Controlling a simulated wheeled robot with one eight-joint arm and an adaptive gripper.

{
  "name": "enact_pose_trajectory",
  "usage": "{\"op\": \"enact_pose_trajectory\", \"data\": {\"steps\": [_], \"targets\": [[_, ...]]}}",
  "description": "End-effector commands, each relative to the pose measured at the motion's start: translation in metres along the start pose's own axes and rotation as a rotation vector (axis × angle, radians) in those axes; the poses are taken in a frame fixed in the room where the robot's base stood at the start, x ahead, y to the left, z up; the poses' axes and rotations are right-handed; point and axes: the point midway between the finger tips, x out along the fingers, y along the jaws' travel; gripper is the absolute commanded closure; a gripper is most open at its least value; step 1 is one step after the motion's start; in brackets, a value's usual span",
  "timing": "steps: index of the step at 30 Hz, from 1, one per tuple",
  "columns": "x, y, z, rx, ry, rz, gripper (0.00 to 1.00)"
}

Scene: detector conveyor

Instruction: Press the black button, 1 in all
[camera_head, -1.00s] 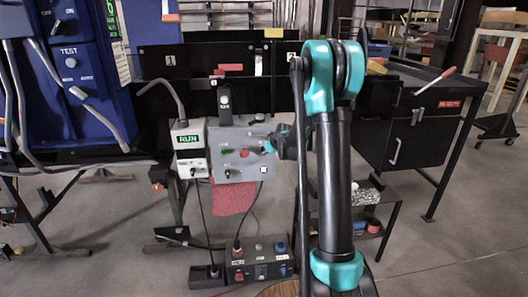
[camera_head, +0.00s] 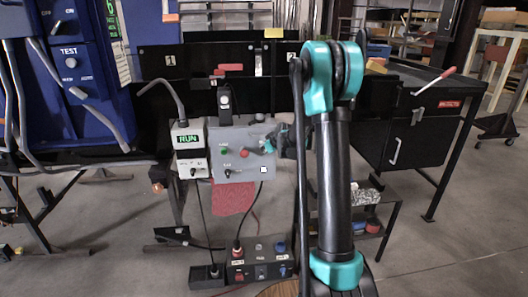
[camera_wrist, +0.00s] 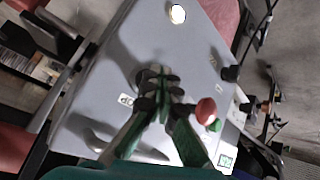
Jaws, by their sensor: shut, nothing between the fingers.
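The grey control panel (camera_head: 212,137) stands left of my arm in the head view and fills much of the wrist view (camera_wrist: 105,75). My gripper (camera_wrist: 160,84) is shut and empty, with its fingertips over the panel face. A dark round shape (camera_wrist: 141,76) lies just behind the fingertips; it may be the black button, but the fingers partly cover it. I cannot tell whether they touch it. In the head view my gripper (camera_head: 268,146) is small, at the panel's right part. A black knob (camera_head: 228,173) sits at the panel's lower left.
A red button (camera_head: 244,153) and a green button (camera_head: 225,151) lie left of my gripper. A white lit square (camera_head: 265,169) is below it. A meter reading RUN (camera_head: 187,139) stands left of the panel. A switch box (camera_head: 258,268) and cables lie below.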

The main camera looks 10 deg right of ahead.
Motion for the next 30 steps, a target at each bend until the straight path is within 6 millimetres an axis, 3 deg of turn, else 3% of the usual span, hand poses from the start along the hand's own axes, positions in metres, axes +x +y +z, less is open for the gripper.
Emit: {"op": "enact_pose_trajectory", "data": {"steps": [19,30], "targets": [[0.003,0.002,-0.002,0.0,0.001,0.0,1.0],[-0.008,-0.006,0.006,0.0,0.001,0.0,1.0]]}}
